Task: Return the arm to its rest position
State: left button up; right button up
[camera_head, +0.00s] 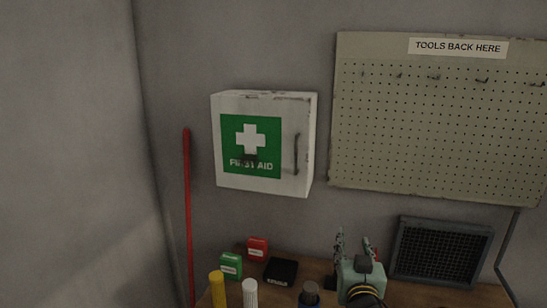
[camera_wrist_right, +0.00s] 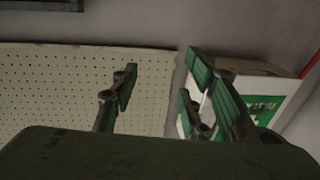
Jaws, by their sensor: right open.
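My right gripper (camera_head: 354,242) shows at the bottom of the head view, right of centre, with its fingers pointing up. In the right wrist view my right gripper (camera_wrist_right: 164,88) has its two fingers spread wide apart, with nothing between them but the wall and board behind. It is open and empty. It appears in front of the wooden bench top (camera_head: 420,293), below the pegboard. I cannot tell its height above the bench. My left gripper is not in either view.
A white first aid box (camera_head: 300,150) hangs on the wall, left of the pegboard (camera_head: 440,130). A dark vent panel (camera_head: 440,252) stands right of my gripper. A green box (camera_head: 231,265), red box (camera_head: 257,248), black case (camera_head: 281,271) and several bottles sit left. A red pole (camera_head: 187,215) stands farther left.

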jog(key=s+d+f+g, duration=0.3)
jog(key=s+f+g, duration=0.4)
jog(key=s+f, duration=1.1)
jog(key=s+a+f+n+g+y, duration=0.1)
jog(key=s+f+n+g, duration=0.2)
jog(key=s, duration=0.9)
jog(key=s+a+f+n+g+y, duration=0.1)
jog(key=s+a+f+g+y, duration=0.2)
jog(key=s, duration=0.8)
notch_tip(320, 180, down, 31)
jog(key=s+d+g+h+b, duration=0.1)
jog(key=g+b, duration=0.1)
jog(key=b, duration=0.3)
pick_arm(q)
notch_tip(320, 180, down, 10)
jog(key=b, duration=0.5)
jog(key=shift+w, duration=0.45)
pick_arm(e)
jog(key=s+d+f+g, duration=0.1)
jog(key=s+d+f, duration=0.2)
jog(key=s+f, duration=1.4)
notch_tip(320, 180, down, 5)
jog(key=shift+s+d+r+g+h, duration=0.2)
jog(key=shift+s+g+h, duration=0.05)
jog(key=shift+g+h, duration=0.05)
